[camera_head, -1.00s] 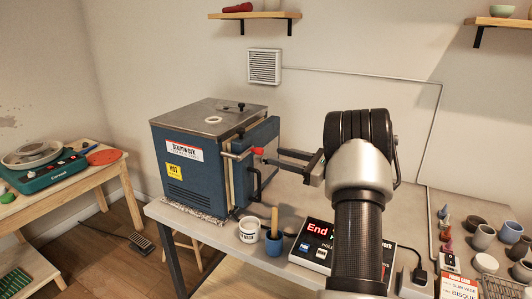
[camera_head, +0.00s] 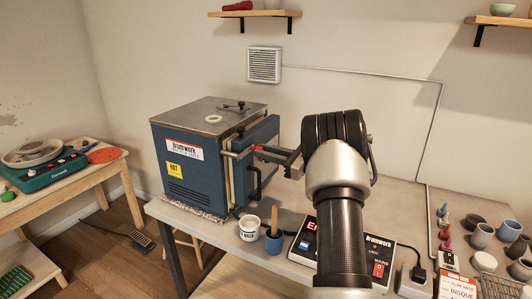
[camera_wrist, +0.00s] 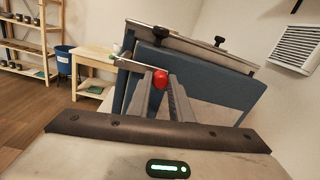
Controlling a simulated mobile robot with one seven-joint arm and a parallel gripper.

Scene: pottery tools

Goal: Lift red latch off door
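The red latch (camera_head: 258,148) is a red-tipped handle on a metal bar at the upper front edge of the blue kiln's door (camera_head: 263,165). The door looks closed against the kiln (camera_head: 190,160). My gripper (camera_head: 268,153) reaches in from the right at latch height. In the wrist view, the red latch knob (camera_wrist: 160,78) sits between the tips of my gripper (camera_wrist: 160,87). The fingers stand apart on either side of it, and I cannot tell whether they touch it. In the head view the fingers partly hide the knob.
A black door handle (camera_head: 256,183) is below the latch. On the table (camera_head: 190,228) in front are a white tub (camera_head: 249,228), a blue cup with a wooden stick (camera_head: 273,243) and a controller box (camera_head: 380,258). Pots and small tools lie to the right. The wall is behind.

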